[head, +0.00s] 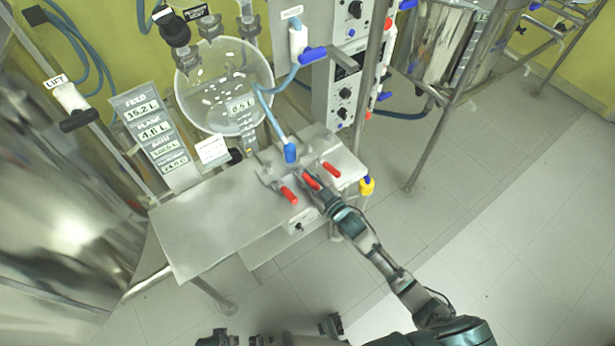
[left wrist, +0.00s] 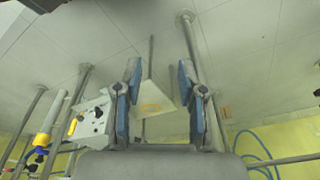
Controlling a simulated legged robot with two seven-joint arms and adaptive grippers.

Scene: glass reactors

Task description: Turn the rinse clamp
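Three red handles stand on the metal bench: a left one (head: 289,195), a middle one (head: 312,181) and a right one (head: 331,170). I cannot read which one is the rinse clamp. My right gripper (head: 318,190) is at the middle red handle, and its fingers are too small and covered to show whether they grip it. A blue hose ends in a blue fitting (head: 290,152) just behind the handles. My left gripper (left wrist: 158,95) is open and empty in the left wrist view, its two blue-padded fingers well apart.
The bench top (head: 205,225) is bare on its left side. A glass vessel (head: 222,88) with white pieces hangs behind it. A blue-handled valve (head: 312,55) is above. A yellow fitting (head: 367,187) is at the bench's right edge. Open floor lies to the right.

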